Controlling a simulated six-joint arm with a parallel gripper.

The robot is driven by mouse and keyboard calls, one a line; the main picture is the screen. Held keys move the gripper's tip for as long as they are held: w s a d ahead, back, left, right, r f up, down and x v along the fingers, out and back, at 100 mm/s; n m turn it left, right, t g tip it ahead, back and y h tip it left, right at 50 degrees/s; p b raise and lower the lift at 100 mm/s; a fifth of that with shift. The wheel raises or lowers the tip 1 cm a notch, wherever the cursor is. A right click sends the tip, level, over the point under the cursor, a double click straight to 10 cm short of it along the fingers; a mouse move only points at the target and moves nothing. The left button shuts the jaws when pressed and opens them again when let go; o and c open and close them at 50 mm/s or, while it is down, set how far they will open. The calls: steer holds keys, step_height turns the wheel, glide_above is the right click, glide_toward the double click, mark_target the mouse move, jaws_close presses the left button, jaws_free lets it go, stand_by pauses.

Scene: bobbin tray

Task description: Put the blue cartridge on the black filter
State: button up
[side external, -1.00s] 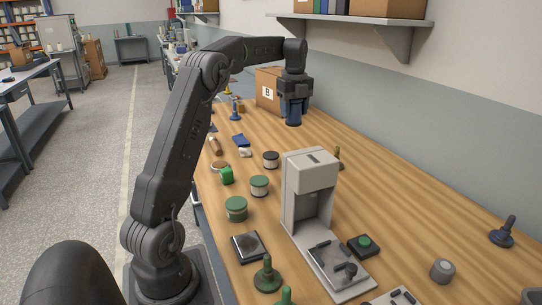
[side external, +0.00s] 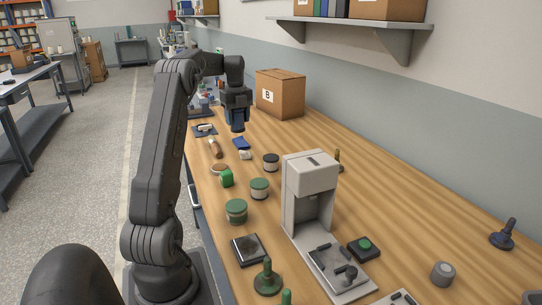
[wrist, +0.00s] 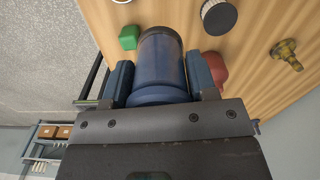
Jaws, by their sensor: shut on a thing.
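My gripper (side external: 236,106) is over the far part of the bench in the side view, pointing down and shut on the blue cartridge (side external: 238,127). In the wrist view the cartridge (wrist: 161,62) is a dark blue cylinder with a blackish far end, between the two blue-grey fingers of my gripper (wrist: 160,84). A short round thing with a black top and pale band (side external: 271,162), which looks like the black filter, stands on the bench nearer the camera, apart from the cartridge. A similar black-topped round thing (wrist: 219,16) shows in the wrist view.
A cardboard box marked B (side external: 281,93) stands right of my gripper. A grey press-like stand (side external: 310,190) rises mid-bench.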

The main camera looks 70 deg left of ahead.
steer(key=w+d+f, duration=0.1)
steer(key=w+f, duration=0.1)
steer(key=w, duration=0.1)
steer(key=w+d+f, duration=0.1)
steer(key=w+f, duration=0.1)
steer(key=w, duration=0.2)
steer(key=w+f, duration=0.3)
steer(key=w, duration=0.1)
steer(key=shift+d, duration=0.4)
steer(key=shift+f, duration=2)
steer(key=shift+f, duration=0.15)
steer(key=o, duration=1)
